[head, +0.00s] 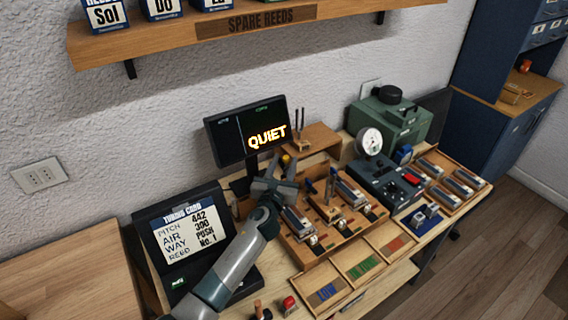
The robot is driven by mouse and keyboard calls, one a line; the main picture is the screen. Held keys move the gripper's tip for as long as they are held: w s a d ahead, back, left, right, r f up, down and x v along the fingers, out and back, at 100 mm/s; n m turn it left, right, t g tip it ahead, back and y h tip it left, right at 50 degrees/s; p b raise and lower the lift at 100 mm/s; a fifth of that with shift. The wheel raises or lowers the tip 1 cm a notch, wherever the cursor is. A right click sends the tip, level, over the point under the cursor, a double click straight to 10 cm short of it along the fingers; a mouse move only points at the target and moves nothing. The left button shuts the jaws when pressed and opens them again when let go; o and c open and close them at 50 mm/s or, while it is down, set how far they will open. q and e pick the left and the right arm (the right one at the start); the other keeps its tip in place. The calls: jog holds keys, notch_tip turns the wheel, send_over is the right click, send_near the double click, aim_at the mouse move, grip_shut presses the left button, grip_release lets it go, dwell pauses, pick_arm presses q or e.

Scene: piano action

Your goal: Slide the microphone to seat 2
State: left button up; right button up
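My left gripper (283,173) is over the back left of the wooden reed bench (350,228), just below the monitor. Its fingers are small and partly overlap, so whether it is open or shut is unclear. A small yellow-topped piece (286,160) shows right by the fingertips; I cannot tell whether it is the microphone or whether the gripper touches it. A slim dark upright piece (330,187) stands among the metal reeds on the bench. Seat numbers are too small to read. My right gripper is not in view.
A monitor (247,132) reads QUIET. A tuning card screen (184,234) stands left of my arm. Right of the bench are a control box with a dial (390,182), a green machine (388,125) and a reed tray (448,183). Coloured bins (361,262) lie in front.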

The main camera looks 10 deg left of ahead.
pick_arm(q)
jog(key=shift+c, duration=0.2)
grip_shut()
jog(key=shift+w+d+f+b, duration=0.1)
jog(key=shift+w+d+b, duration=0.7)
jog(key=shift+w+d, duration=0.8)
jog(key=shift+a, duration=0.1)
jog(key=shift+o, duration=0.2)
grip_release()
jog(key=shift+s, duration=0.1)
